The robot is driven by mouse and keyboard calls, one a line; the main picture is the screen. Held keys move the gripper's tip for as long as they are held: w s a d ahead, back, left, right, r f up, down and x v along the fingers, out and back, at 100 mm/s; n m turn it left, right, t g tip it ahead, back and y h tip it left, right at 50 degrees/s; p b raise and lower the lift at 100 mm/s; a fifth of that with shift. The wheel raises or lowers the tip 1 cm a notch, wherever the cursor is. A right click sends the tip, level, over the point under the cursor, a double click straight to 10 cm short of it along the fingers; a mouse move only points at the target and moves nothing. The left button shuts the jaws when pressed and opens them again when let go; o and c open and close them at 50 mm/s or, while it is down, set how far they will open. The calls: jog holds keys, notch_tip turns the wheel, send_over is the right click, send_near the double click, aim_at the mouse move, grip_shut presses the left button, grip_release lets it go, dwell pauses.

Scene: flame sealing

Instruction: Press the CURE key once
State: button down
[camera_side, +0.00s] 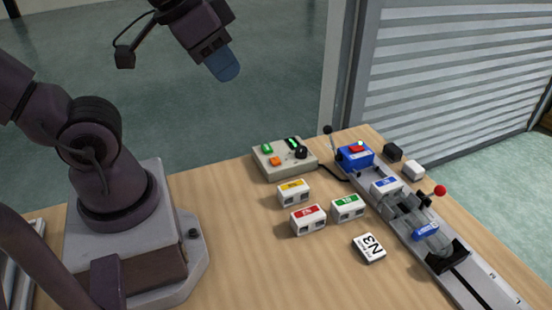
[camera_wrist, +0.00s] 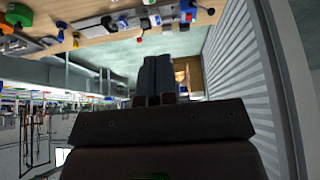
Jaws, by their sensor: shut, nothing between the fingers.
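A beige control box (camera_side: 284,158) stands at the back of the wooden table. Its top carries a green key (camera_side: 267,149), an orange key (camera_side: 275,161), a black knob (camera_side: 301,152) and a small green-lit display (camera_side: 292,143). The key lettering is too small to read, so I cannot tell which one is CURE. My gripper (camera_side: 224,66) is high above the table, up and left of the box, touching nothing. Its blue-tipped fingers are together and empty.
Several labelled blocks, yellow (camera_side: 293,193), red (camera_side: 308,219) and green (camera_side: 348,207), stand in front of the box. A white N3 tile (camera_side: 369,248) lies nearer. At right runs a grey rail (camera_side: 472,290) with a blue unit (camera_side: 355,157) and levers.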

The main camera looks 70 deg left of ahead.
jog(key=n+t+h, duration=0.3)
jog(key=n+h, duration=0.1)
jog(key=n, duration=1.8)
send_over(274, 161)
notch_tip(274, 161, down, 20)
jog(key=shift+f, duration=4.4)
